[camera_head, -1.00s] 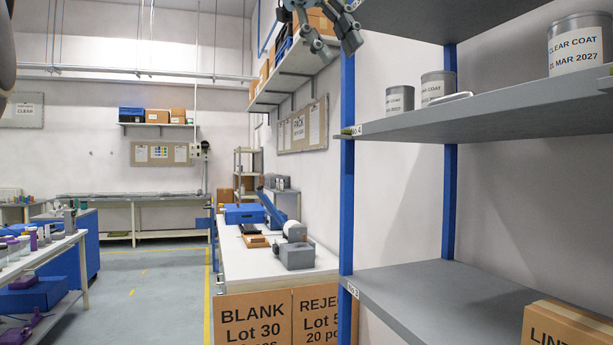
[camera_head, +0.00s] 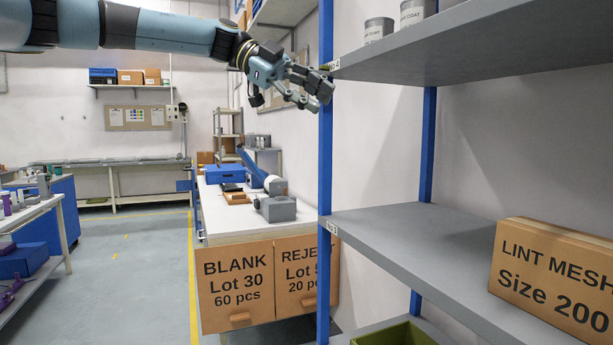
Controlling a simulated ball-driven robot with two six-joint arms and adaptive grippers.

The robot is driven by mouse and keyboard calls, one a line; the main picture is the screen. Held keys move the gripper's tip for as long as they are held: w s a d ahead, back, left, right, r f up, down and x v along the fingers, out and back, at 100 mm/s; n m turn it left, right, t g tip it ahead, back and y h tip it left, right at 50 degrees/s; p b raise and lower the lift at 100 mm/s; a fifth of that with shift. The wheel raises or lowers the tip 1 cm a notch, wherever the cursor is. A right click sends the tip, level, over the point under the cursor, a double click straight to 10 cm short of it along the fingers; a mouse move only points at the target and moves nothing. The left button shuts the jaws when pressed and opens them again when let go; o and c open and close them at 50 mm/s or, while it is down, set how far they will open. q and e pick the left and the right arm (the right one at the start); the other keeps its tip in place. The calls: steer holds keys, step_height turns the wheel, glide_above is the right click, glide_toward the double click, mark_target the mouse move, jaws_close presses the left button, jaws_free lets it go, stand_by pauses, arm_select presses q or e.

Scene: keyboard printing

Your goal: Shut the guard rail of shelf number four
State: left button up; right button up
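Shelf number four (camera_head: 440,52) is the grey upper board of the rack at right, with a small label at its left front corner. Its guard rail cannot be made out in this view. My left gripper (camera_head: 317,96) reaches in from the left, its grey fingers beside the blue front post (camera_head: 326,150), just below and left of that corner. The fingers look spread, with nothing between them. I cannot tell whether they touch the post. My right gripper is not in view.
Two cans (camera_head: 378,29) stand on shelf four. The lower shelf (camera_head: 400,235) holds a lint mesh box (camera_head: 553,275). A green bin (camera_head: 393,335) sits below. A white bench (camera_head: 222,213) with blank and reject boxes (camera_head: 238,288) stands left of the rack. The floor at left is open.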

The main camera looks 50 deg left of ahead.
arm_select(q)
steer(key=w+a+f+n+t+b, duration=0.1)
steer(key=a+f+n, duration=0.1)
steer(key=f, duration=0.5)
steer(key=w+a+f+n+t+h+b, duration=0.1)
steer(key=a+f+t, duration=0.1)
steer(key=f, duration=0.5)
steer(key=shift+w+a+f+n+b, duration=0.15)
steer(key=shift+w+a+n+b, duration=0.2)
steer(key=shift+a, duration=0.25)
